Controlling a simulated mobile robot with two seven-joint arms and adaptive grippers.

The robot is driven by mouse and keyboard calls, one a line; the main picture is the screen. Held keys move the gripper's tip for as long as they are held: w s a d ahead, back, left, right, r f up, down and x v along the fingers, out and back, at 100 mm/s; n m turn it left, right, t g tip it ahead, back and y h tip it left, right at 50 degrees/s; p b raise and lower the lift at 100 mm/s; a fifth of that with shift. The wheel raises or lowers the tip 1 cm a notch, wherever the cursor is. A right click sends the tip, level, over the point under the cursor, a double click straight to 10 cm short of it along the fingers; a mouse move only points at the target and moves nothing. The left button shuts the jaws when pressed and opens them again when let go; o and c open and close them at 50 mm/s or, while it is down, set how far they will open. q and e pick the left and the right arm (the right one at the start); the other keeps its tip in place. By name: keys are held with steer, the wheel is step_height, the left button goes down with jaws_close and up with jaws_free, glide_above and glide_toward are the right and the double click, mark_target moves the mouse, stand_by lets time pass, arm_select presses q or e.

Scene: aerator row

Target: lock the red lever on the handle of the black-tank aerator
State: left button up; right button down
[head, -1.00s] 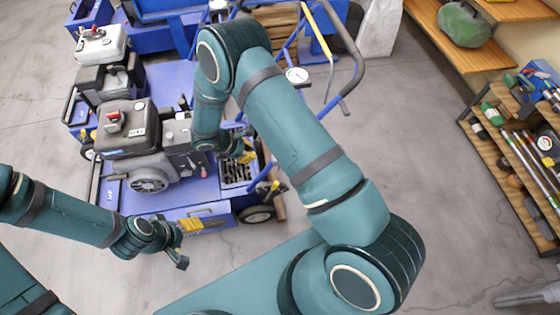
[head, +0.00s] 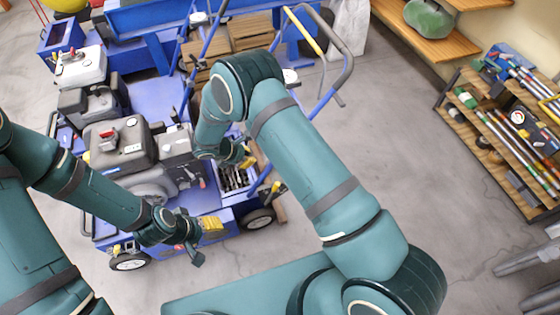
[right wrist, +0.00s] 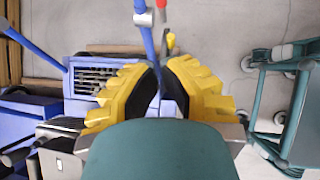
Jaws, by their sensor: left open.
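The black-tank aerator (head: 190,205) stands in front of me, with its black tank (head: 118,143) at the left. Its blue tubular handle (head: 318,103) rises to the right, partly hidden by my right arm. My right gripper (head: 246,158) is low beside the handle. In the right wrist view its yellow fingers (right wrist: 161,82) are close together with a narrow gap; any grip is unclear. My left gripper (head: 208,240) is open and empty near the aerator's front edge.
Another machine with a whitish tank (head: 80,68) stands behind at the left. Blue equipment with wooden crates (head: 250,30) is at the back. A wooden shelf rack (head: 490,160) with tools stands at the right. Floor between is clear.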

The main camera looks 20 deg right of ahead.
stand_by(0.4)
steer(key=d+r+b+x, duration=0.1)
steer(key=d+b+x, duration=0.1)
steer(key=x, duration=1)
steer(key=shift+w+d, duration=0.3)
steer(key=shift+d, duration=0.05)
